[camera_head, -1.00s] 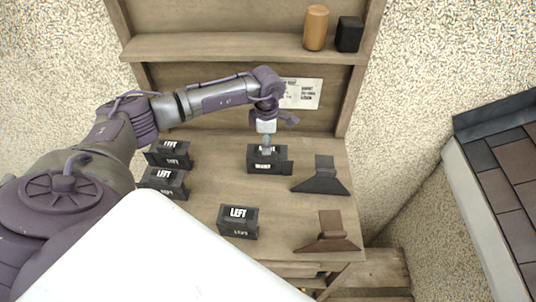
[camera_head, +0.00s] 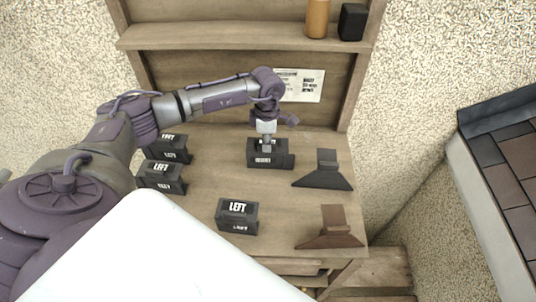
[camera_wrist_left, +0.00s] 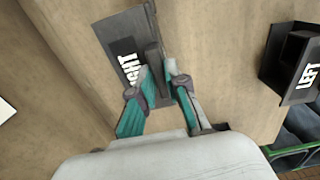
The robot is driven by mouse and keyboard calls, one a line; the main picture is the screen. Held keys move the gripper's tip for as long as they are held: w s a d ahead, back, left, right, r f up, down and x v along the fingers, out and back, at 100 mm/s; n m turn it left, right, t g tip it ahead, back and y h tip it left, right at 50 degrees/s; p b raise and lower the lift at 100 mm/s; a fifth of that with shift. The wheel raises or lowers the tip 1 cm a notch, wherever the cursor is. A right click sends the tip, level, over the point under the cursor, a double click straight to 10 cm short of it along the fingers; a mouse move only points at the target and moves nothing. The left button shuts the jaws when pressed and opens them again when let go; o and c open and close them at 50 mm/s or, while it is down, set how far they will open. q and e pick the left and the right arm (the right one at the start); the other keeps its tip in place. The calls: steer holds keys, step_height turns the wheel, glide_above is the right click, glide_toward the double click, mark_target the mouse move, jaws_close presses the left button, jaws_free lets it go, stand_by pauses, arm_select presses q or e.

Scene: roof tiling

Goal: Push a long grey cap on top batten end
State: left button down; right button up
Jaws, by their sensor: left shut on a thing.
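A dark grey cap (camera_head: 280,160) stands on the wooden bench below the shelf. In the left wrist view its label ends in "GHT" (camera_wrist_left: 131,66); the rest is hidden. My left gripper (camera_head: 266,143) comes down on it from above. In the left wrist view its teal-padded fingers (camera_wrist_left: 160,80) are shut on the cap's upright part. The cap still appears to rest on the bench. My right gripper is not in view. I cannot make out a batten end.
Dark caps marked LEFT stand at the left (camera_head: 160,177) and front (camera_head: 237,216). A dark flared piece (camera_head: 323,175) and a brown one (camera_head: 331,232) lie right. The shelf (camera_head: 230,36) holds an orange cylinder (camera_head: 317,18) and a black block (camera_head: 351,22). A tiled roof (camera_head: 495,175) is far right.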

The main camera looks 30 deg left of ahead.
arm_select(q)
steer(key=shift+r, duration=0.15)
steer(key=shift+r, duration=0.2)
steer(key=shift+r+p, duration=1.5)
steer(key=shift+r, duration=0.75)
